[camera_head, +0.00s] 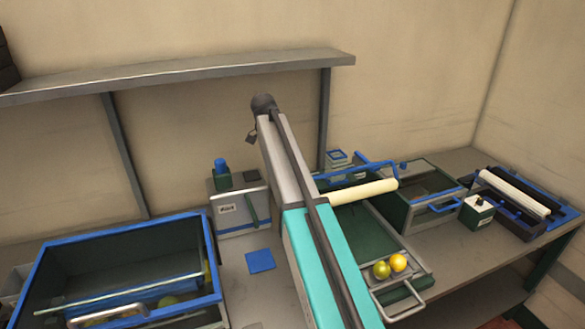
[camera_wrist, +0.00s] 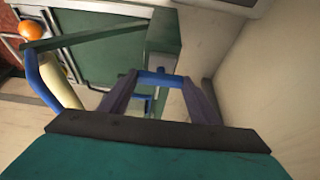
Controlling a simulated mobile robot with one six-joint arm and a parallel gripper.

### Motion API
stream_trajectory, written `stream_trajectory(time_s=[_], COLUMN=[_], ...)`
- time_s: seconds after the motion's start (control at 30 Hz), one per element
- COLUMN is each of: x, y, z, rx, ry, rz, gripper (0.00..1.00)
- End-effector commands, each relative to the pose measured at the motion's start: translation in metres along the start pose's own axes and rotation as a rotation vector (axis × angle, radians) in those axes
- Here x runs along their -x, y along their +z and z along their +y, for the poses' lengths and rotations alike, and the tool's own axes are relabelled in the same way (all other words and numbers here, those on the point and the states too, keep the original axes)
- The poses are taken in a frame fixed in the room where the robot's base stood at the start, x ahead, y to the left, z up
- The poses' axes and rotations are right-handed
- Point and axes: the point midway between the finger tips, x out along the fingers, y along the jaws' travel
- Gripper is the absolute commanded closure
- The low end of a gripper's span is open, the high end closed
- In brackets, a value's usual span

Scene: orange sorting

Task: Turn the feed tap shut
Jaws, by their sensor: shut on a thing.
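In the wrist view, my gripper (camera_wrist: 159,82) has its two dark fingers at either end of a short blue bar, which I take to be the feed tap's handle (camera_wrist: 160,76). The fingers are closed on this bar. In the head view, my arm crosses the middle of the picture and hides the fingers and the tap handle. How far the tap is turned cannot be told.
A cream roller (camera_head: 360,192) lies above the tray. A blue-rimmed bin (camera_head: 210,265) stands left. A shelf (camera_head: 180,72) runs along the back wall.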

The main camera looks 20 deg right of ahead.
Motion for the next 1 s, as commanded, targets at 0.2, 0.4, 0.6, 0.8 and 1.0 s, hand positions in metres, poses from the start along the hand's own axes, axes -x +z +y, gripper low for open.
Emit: stream_trajectory(time_s=[0.2,0.4,0.6,0.8,1.0], x=[0.0007,0.0007,0.0005,0.0004,0.0049], y=[-0.0002,-0.0002,0.0000,0.0002,0.0005], z=[-0.0004,-0.0004,-0.0003,-0.0002,-0.0006], rx=[-0.013,-0.012,-0.011,-0.010,-0.009], ry=[0.003,0.002,0.003,0.003,0.003], rz=[0.000,0.000,0.000,0.000,0.000], gripper=[0.66,0.66,0.25,0.25,0.25])
